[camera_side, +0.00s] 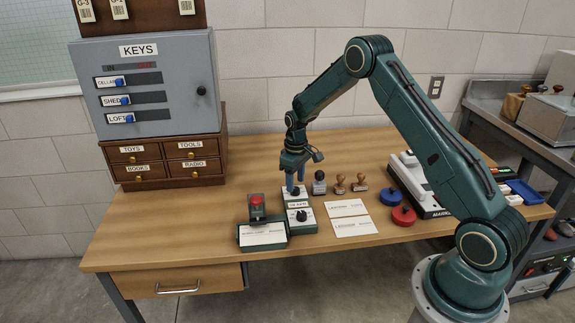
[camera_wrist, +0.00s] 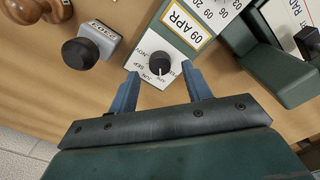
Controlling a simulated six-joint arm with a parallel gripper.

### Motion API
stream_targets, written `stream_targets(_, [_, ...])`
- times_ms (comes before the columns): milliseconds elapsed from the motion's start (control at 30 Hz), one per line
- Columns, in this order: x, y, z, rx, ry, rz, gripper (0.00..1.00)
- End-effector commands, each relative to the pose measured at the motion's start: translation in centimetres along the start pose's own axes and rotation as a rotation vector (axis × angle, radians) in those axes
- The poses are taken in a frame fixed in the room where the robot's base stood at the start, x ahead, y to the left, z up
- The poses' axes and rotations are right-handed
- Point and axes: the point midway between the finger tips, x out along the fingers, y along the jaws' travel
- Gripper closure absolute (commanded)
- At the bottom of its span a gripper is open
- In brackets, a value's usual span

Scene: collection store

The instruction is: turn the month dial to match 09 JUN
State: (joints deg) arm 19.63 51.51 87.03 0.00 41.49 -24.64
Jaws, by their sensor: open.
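The date stamp block has a white top. In the wrist view its yellow-framed window (camera_wrist: 184,24) reads 09 APR. The month dial's dark round knob (camera_wrist: 159,66), ringed by month names partly hidden by my fingers, sits below that window. My gripper (camera_wrist: 160,72) is open, with one blue finger on each side of this knob and gaps showing. In the side view my gripper (camera_side: 295,189) points down at the far end of the block. Another black knob (camera_side: 301,215) is at the near end. Numbers (camera_wrist: 214,12) show beyond the window in the wrist view.
A green device with a red-topped part (camera_side: 256,201) and a white card stands close left. A black-knobbed stamp (camera_side: 319,184) and wooden-handled stamps (camera_side: 340,184) stand right.

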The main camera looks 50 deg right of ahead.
Motion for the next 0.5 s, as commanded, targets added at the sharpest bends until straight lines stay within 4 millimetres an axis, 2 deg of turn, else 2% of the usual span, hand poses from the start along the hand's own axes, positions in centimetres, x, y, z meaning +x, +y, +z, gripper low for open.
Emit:
stream_targets(200, [2.0,0.0,0.0,0.0,0.0,0.0,0.51])
stream_targets(500, [2.5,0.0,0.0,0.0,0.001,0.0,0.51])
